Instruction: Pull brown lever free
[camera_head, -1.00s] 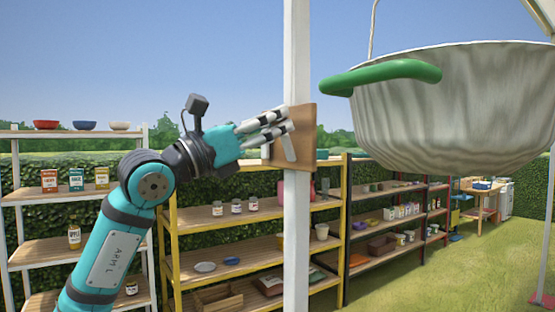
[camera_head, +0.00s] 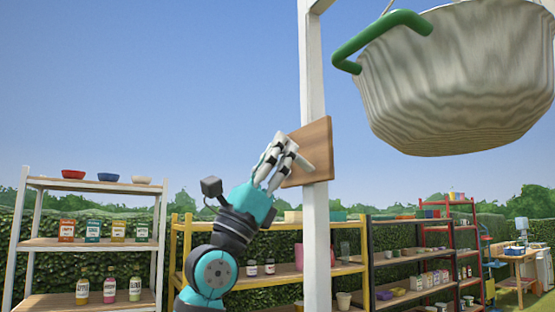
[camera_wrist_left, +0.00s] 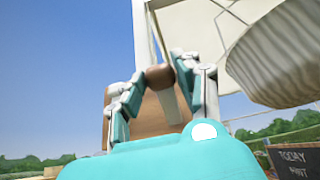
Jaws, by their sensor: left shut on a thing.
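A flat wooden board (camera_head: 312,150) is fixed to a white post in the head view. My left gripper (camera_head: 284,146) is at the board's left front face, with its pale fingers pointing up and right. In the left wrist view, the brown rounded end of the lever (camera_wrist_left: 160,76) sits between the two fingers of my left gripper (camera_wrist_left: 162,84), and a pale bar runs down from it in front of the board (camera_wrist_left: 130,113). The gripper is shut on the lever. In the head view the fingers mostly hide the lever. My right gripper is not in view.
A large grey ribbed basin (camera_head: 455,80) with a green handle (camera_head: 385,35) hangs to the right of the white post (camera_head: 315,240). Shelves with jars and packets, including a white shelf (camera_head: 90,184), stand behind. A chalkboard (camera_wrist_left: 297,160) shows at lower right in the wrist view.

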